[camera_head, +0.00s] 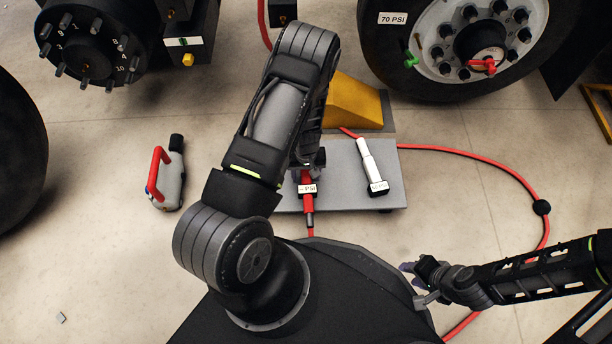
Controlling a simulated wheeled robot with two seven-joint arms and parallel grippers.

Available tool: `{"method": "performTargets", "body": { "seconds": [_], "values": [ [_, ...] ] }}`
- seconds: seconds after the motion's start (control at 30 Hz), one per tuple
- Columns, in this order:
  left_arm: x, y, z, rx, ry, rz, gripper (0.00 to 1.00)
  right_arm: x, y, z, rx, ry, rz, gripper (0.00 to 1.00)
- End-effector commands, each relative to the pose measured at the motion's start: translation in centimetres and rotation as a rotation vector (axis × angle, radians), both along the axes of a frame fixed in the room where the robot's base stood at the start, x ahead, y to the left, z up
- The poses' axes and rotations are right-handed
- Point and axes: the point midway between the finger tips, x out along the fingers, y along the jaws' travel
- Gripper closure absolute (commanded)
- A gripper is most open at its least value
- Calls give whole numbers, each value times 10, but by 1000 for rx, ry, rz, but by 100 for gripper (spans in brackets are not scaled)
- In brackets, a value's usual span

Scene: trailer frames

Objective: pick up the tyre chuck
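A red tool with a small PSI label (307,188), seemingly the tyre chuck, is at the left part of a low grey platform (345,155), with a red hose at its lower end. Its upper part is hidden by my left arm. My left gripper (307,164) is over that upper end, mostly hidden behind my own arm, so its fingers and any grip do not show clearly. A white and black tool with a PSI label (370,165) lies on the platform's right side. My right gripper (418,282) is low at the right, away from the platform; its small fingers are unclear.
A yellow wedge (352,102) stands behind the platform. A red hose (500,168) curves across the floor at right. A grey tool with a red handle (167,175) sits at left. A wheel labelled 70 PSI (447,75) and a black hub (88,45) stand behind.

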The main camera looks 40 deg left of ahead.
Motion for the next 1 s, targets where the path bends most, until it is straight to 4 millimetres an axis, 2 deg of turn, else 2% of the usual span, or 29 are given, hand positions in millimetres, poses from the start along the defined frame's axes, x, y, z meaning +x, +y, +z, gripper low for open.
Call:
{"method": "performTargets", "body": {
  "seconds": [0.07, 0.63, 1.0],
  "values": [
    [0, 0, 0, 0, 0, 0, 52, 0, 0, 0, 0, 0, 0, 64],
    [0, 0, 0, 0, 0, 0, 99, 0, 0, 0, 0, 0, 0, 64],
    [0, 0, 0, -1, -1, 0, 100, 0, 0, 0, 0, 0, 0, 64]
  ]
}}
